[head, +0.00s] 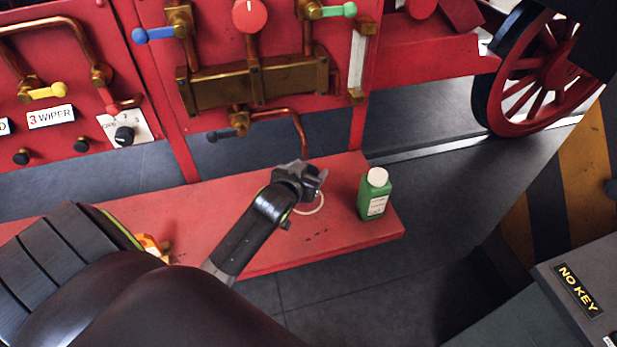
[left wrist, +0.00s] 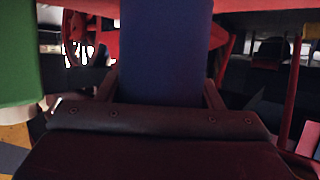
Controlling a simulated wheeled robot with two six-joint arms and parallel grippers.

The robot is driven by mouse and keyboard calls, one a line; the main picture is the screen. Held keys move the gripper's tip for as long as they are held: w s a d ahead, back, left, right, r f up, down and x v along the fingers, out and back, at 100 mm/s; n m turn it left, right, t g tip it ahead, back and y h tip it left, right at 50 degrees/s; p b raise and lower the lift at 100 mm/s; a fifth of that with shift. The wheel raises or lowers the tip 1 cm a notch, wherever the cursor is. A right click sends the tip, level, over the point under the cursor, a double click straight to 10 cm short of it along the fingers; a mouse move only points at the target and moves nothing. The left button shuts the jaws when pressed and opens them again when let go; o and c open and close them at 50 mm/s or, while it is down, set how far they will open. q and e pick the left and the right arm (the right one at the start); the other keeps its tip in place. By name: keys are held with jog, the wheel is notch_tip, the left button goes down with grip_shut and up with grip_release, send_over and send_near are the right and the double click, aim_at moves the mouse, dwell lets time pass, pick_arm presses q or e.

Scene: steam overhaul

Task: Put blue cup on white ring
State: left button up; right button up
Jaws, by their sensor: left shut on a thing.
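My left gripper (head: 300,178) is over the red bench, shut on the blue cup (left wrist: 165,50), which fills the middle of the left wrist view between the two fingers. In the head view the cup is mostly hidden by the gripper. The white ring (head: 316,209) lies on the bench just below and beside the gripper, and part of it is hidden behind the gripper. I cannot tell whether the cup touches the bench or the ring. My right gripper is not in view.
A green bottle with a white cap (head: 374,196) stands on the red bench (head: 345,238) right of the gripper; its green side fills the left of the left wrist view (left wrist: 18,50). An orange object (head: 152,246) is partly hidden by my arm. Brass pipes and valves (head: 255,82) hang above the bench.

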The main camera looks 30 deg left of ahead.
pick_arm(q)
notch_tip(320, 180, down, 2)
jog(key=shift+f, duration=0.3)
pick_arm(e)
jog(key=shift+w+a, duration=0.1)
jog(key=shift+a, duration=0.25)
pick_arm(q)
jog(key=shift+f, duration=0.2)
jog(key=o, duration=1)
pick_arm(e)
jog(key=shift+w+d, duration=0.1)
pick_arm(q)
jog(key=shift+r, duration=0.15)
jog(key=b+v, duration=0.1)
jog(key=v, duration=1.1)
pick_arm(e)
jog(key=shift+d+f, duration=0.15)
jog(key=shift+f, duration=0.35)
